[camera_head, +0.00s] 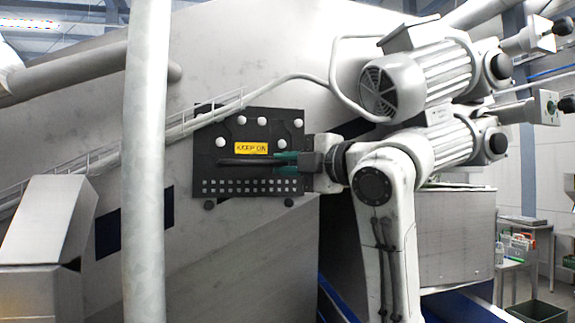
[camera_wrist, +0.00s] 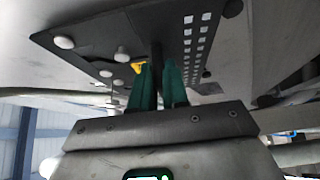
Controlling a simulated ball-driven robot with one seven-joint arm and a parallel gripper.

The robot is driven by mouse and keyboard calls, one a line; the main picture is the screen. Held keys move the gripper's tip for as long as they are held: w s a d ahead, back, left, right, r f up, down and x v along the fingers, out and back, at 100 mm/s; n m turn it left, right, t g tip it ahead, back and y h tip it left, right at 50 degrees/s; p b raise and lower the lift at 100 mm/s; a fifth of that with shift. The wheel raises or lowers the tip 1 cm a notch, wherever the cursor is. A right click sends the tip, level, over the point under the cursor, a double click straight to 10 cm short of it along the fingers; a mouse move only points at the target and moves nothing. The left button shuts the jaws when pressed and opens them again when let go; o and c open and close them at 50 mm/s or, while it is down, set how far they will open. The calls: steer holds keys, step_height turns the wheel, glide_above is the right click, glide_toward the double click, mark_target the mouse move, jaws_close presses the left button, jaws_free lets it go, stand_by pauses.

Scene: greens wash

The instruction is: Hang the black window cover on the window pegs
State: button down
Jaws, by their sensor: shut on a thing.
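The black window cover (camera_head: 203,165) is flat and upright against the grey machine wall, with a yellow label, a dark bar handle (camera_head: 240,161) and rows of pale squares. Several white round pegs (camera_head: 221,142) show at its upper part; I cannot tell whether they pass through its holes. My gripper (camera_head: 278,161) comes from the right, its green fingers shut on the handle. In the wrist view the fingers (camera_wrist: 158,72) close around the bar, with the cover (camera_wrist: 110,28) and white knobs (camera_wrist: 64,42) beyond. The window behind is mostly hidden.
A thick vertical pipe (camera_head: 145,200) stands in front, left of the cover. A thin conduit and ladder-like cable tray (camera_head: 110,152) run along the wall. Two grey motors (camera_head: 440,75) are above right of the cover. Dark round knobs (camera_head: 289,202) sit just below its lower edge.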

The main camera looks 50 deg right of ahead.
steer(key=shift+f+b, duration=1.35)
steer(key=shift+f, duration=0.4)
steer(key=shift+f, duration=0.15)
steer(key=shift+s+f+b, duration=0.2)
steer(key=shift+f+b, duration=0.6)
steer(key=shift+b, duration=0.1)
steer(key=shift+d+r+p, duration=0.15)
steer(key=shift+r+p, duration=0.3)
steer(key=shift+w+r+p, duration=0.2)
steer(key=shift+r+p, duration=0.25)
steer(key=shift+r, duration=0.15)
steer(key=shift+s, duration=0.15)
